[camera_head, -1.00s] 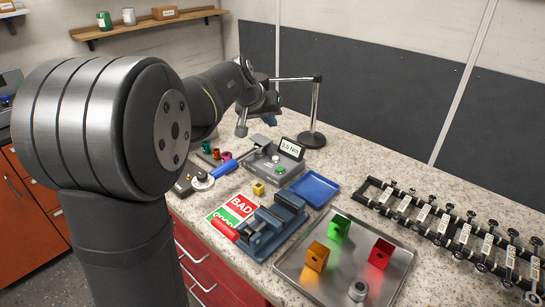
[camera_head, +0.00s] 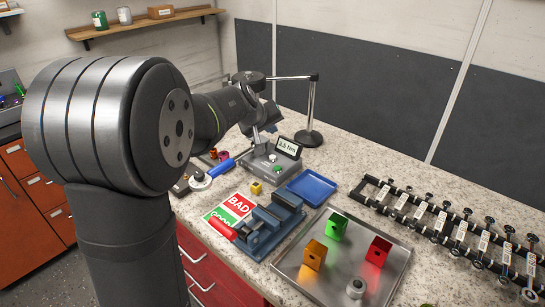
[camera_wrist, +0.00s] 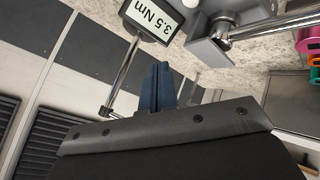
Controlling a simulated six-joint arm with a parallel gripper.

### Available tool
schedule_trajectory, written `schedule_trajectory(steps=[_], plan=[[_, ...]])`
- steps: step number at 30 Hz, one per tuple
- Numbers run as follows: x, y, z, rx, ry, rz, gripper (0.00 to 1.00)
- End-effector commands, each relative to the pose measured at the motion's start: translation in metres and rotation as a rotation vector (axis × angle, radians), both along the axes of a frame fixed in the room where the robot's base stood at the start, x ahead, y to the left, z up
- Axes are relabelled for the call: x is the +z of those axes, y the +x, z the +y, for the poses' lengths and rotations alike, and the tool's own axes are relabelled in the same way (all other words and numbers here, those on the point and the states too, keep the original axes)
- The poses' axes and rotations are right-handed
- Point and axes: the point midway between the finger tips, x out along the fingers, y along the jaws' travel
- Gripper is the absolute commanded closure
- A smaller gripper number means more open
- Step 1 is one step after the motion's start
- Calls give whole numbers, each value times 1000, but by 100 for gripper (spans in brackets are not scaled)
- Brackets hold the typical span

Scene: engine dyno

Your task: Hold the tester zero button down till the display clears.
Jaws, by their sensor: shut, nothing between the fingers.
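The grey tester (camera_head: 258,167) stands near the back of the bench. Its tilted display (camera_head: 288,147) reads 3.5 Nm; the display also shows at the top of the wrist view (camera_wrist: 154,15). A green button (camera_head: 277,168) and a smaller white round part (camera_head: 272,157) are on its top. Which is the zero button I cannot read. My gripper (camera_head: 257,139) is above the tester's back left part, left of the display and apart from both buttons. In the wrist view, my dark blue fingers (camera_wrist: 158,85) are together and empty.
A blue-handled wrench (camera_head: 221,168) lies at the tester's left. A black stand (camera_head: 312,135) rises behind it. A blue tray (camera_head: 312,186), yellow cube (camera_head: 256,188) and blue vise (camera_head: 270,226) are nearer. A metal tray (camera_head: 300,285) with coloured blocks sits at front.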

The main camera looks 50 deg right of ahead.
Motion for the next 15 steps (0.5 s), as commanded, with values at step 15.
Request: schedule_trajectory(steps=[15], plan=[[-64, 0, 0, 0, 1, 0, 100]])
